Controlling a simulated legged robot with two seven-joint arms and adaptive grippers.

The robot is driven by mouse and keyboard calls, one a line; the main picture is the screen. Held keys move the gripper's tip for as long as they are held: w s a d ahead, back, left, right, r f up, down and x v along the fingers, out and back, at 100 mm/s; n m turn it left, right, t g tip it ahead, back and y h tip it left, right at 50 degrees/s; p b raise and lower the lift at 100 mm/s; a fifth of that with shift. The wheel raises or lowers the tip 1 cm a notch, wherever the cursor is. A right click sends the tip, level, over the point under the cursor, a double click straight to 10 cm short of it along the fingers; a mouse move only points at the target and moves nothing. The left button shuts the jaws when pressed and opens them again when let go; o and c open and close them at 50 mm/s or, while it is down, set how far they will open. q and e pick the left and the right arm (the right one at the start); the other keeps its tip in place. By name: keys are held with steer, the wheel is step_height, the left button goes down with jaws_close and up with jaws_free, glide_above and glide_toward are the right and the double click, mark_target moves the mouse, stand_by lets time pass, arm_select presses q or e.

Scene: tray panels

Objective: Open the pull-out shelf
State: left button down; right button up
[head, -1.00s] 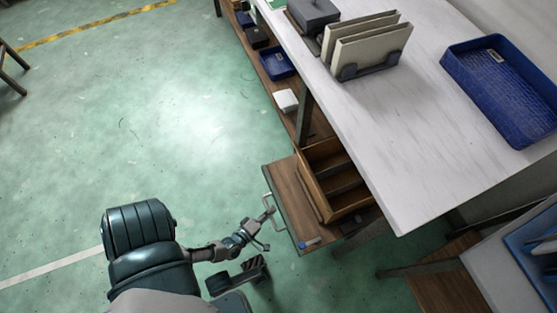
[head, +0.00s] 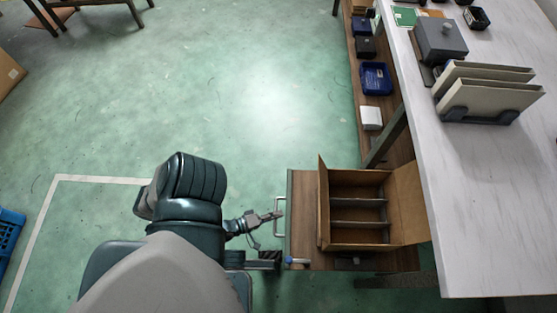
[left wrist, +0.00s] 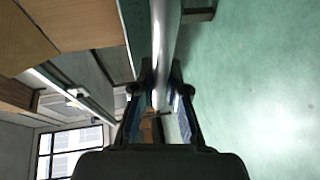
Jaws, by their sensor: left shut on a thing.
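The pull-out shelf (head: 303,180) is a wooden board with a dark front edge and a metal bar handle (head: 280,217). It stands out from under the white worktop, toward my left arm. My left gripper (head: 277,215) is at the handle. In the left wrist view the handle bar (left wrist: 164,45) runs between the fingers of the left gripper (left wrist: 164,95), which is shut on it. An open wooden box (head: 358,211) with dividers sits on the shelf. My right gripper is not in view.
The white worktop (head: 450,190) at the right carries a file holder (head: 490,113) and a grey box (head: 440,42). Blue bins (head: 375,78) stand on a lower shelf behind. A blue crate (head: 10,232) is at far left. The green floor between is clear.

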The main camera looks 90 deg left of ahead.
arm_select(q)
steer(key=shift+s+d+f, duration=0.2)
steer(key=shift+d+f, duration=0.05)
steer(key=shift+f, duration=0.05)
steer(key=c, duration=1.2)
jaws_free()
steer(key=shift+w+a+r, duration=0.1)
steer(key=shift+w+r, duration=0.05)
